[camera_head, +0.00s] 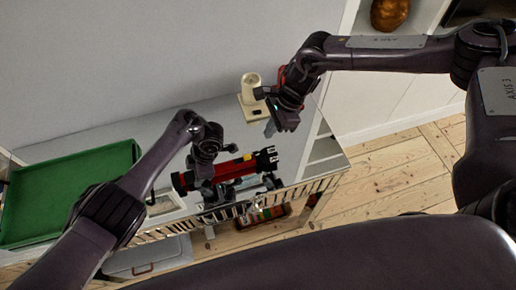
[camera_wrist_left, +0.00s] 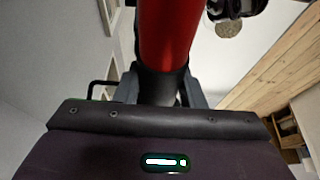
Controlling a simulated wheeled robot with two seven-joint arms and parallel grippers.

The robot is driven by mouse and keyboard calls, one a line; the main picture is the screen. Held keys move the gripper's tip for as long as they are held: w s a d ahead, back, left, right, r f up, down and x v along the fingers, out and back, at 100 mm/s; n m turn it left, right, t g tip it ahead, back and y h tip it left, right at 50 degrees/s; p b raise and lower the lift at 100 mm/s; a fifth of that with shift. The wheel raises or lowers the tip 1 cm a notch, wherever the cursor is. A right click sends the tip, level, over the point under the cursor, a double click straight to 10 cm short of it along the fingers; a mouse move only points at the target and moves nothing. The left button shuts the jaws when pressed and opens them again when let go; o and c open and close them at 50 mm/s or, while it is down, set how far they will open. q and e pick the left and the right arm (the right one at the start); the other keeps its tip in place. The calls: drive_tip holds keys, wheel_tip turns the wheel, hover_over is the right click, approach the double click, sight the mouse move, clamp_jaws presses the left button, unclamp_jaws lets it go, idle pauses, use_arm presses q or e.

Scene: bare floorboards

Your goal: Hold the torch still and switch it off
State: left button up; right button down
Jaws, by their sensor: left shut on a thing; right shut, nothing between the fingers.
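The torch (camera_head: 232,170) has a red body with black ends and a thin yellow band; it lies roughly level over the table, in the middle of the head view. My left gripper (camera_head: 210,187) is shut around the torch's body. In the left wrist view the red body (camera_wrist_left: 168,35) rises from between my left fingers (camera_wrist_left: 168,92); its far end runs out of the frame. My right gripper (camera_head: 271,127) is shut and empty, above and apart from the torch's right end. I cannot make out the torch's switch or whether it is lit.
A beige block with a round cup (camera_head: 250,88) stands at the back, close to my right gripper. A lidded bin (camera_head: 148,258) is on the floor below.

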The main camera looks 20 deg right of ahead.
sight(244, 157)
idle(0.3)
drive_tip(key=x, duration=1)
drive_tip(key=a, duration=0.3)
drive_tip(key=shift+a, duration=0.3)
drive_tip(key=shift+r, duration=0.1)
drive_tip(key=v, duration=1)
drive_tip(key=shift+d, duration=0.15)
